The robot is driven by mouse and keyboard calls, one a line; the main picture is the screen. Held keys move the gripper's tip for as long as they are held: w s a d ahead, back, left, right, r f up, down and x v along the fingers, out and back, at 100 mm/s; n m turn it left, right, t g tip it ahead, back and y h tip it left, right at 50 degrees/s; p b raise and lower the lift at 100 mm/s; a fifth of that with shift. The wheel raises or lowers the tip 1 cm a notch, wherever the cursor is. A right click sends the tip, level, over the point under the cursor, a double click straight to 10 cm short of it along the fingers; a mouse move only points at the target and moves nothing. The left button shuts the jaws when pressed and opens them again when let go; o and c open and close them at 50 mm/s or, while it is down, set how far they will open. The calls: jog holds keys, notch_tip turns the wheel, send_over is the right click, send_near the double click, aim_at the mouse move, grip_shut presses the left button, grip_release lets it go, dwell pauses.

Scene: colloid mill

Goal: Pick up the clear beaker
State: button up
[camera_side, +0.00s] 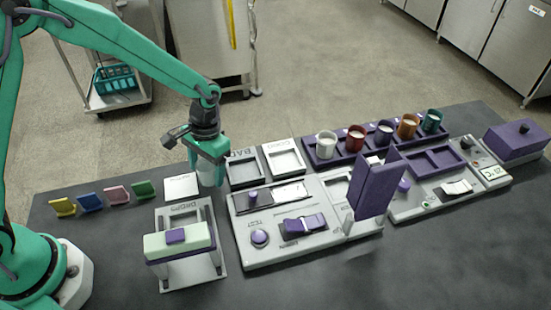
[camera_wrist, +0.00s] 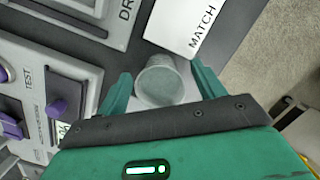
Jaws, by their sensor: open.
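The clear beaker (camera_wrist: 160,84) stands upright between my gripper's two green fingers in the wrist view, with its open round rim showing. My gripper (camera_wrist: 161,74) is open, one finger on each side of the beaker, and I cannot tell whether either touches it. In the side view the beaker (camera_side: 209,178) is a pale shape under my gripper (camera_side: 207,165), partly hidden by the fingers. The beaker's base is hard to make out.
A white MATCH card (camera_side: 181,186) lies left of the beaker. The DROPS stand (camera_side: 203,281) with a pale green block is in front. The grey TEST panel (camera_side: 270,258) is to the right. Coloured cups (camera_side: 356,138) stand in a purple rack farther right.

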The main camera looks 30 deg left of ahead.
jog(key=c, duration=1.1)
jog(key=shift+o, duration=0.2)
jog(key=shift+r, duration=0.2)
jog(key=shift+r, duration=0.5)
jog(key=r, duration=0.3)
jog(key=shift+s+d+r, duration=0.1)
jog(key=shift+s+d, duration=0.15)
jog(key=s+d+r, duration=0.4)
jog(key=s+d, duration=0.1)
jog(key=s+d+r, duration=0.2)
jog(key=s, duration=0.1)
jog(key=shift+s+d+r, duration=0.15)
jog(key=shift+d+r, duration=0.05)
